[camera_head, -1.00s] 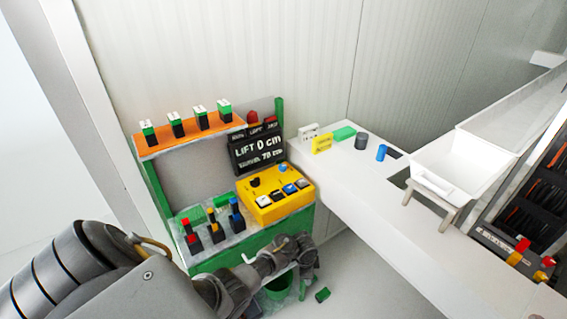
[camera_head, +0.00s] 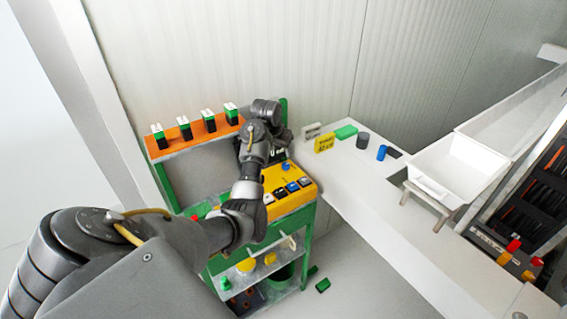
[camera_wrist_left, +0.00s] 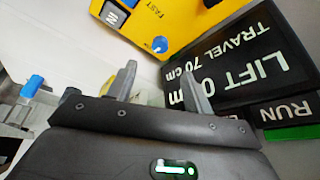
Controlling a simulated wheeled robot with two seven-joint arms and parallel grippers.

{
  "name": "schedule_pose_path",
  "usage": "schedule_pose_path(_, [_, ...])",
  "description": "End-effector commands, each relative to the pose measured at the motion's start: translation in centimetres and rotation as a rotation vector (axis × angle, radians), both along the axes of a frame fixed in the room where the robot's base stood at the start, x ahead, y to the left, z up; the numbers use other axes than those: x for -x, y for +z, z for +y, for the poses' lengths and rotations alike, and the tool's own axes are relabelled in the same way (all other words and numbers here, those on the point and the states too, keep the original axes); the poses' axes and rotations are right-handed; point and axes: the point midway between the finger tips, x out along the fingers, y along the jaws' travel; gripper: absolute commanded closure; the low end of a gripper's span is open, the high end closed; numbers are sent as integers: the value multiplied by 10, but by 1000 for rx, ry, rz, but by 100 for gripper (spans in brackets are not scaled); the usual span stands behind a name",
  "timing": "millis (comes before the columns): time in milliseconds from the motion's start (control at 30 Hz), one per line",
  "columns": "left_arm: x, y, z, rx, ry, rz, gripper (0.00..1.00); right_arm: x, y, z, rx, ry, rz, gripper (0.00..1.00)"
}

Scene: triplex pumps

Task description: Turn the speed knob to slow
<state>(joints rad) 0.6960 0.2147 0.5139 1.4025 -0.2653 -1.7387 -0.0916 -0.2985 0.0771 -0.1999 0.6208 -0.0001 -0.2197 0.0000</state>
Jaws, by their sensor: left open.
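The yellow control box (camera_head: 298,203) stands on the green cart, partly hidden behind my left arm. A blue round knob (camera_head: 286,167) sits at its back right. In the left wrist view the blue knob (camera_wrist_left: 160,44) is on the yellow panel (camera_wrist_left: 190,18), near the word FAST. A pale mark shows on the knob, but its setting is unclear. My left gripper (camera_wrist_left: 158,72) is open and empty, its two fingers pointing toward the panel, with the knob ahead of the gap and apart from them. In the head view the fingers are hard to make out. My right gripper is not in view.
A black display (camera_wrist_left: 245,60) reading LIFT and TRAVEL stands close beside the left gripper. An orange shelf (camera_head: 190,139) holds several green-and-black pieces. A white counter (camera_head: 350,170) with small blocks is at right. A green piece (camera_head: 322,285) lies on the floor.

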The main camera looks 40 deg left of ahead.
Motion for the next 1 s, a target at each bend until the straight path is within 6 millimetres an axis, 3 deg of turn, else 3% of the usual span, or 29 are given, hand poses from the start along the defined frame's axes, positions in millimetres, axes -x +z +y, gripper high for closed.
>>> schedule_pose_path(167, [-6, -18, 2, -1, -2, 7, 49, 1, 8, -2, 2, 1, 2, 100])
schedule_pose_path(500, [-30, -76, 7, -2, -5, 7, 49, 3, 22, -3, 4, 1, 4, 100])
schedule_pose_path(733, [-38, -94, 9, -3, -6, 4, 49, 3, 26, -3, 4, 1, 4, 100])
schedule_pose_path(1000, [-39, -99, 9, -4, -6, 3, 49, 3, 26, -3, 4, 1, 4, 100])
